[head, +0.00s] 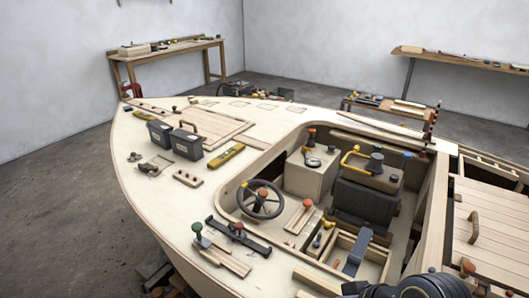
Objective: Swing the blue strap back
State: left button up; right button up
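A flat blue-grey strip (357,252), the most strap-like blue thing I see, stands slanted over the open wooden compartment in the cockpit. Its upper end leans to the right and its lower end is down in the compartment. I cannot tell how it is fastened. A small blue piece (407,155) shows beside the seat. Neither gripper shows in the head view. A dark rounded part, probably of my own arm, covers the bottom right edge, below the strip and apart from it.
The cockpit holds a steering wheel (259,200), a dark seat (366,202) and a box console (310,173). Dark cases (187,144), a yellow level (226,155) and clamps (238,230) lie on the deck. A slatted hatch (490,225) is at the right. Workbenches stand behind.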

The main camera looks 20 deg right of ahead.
aim_at(357, 253)
jog(key=z, duration=2.55)
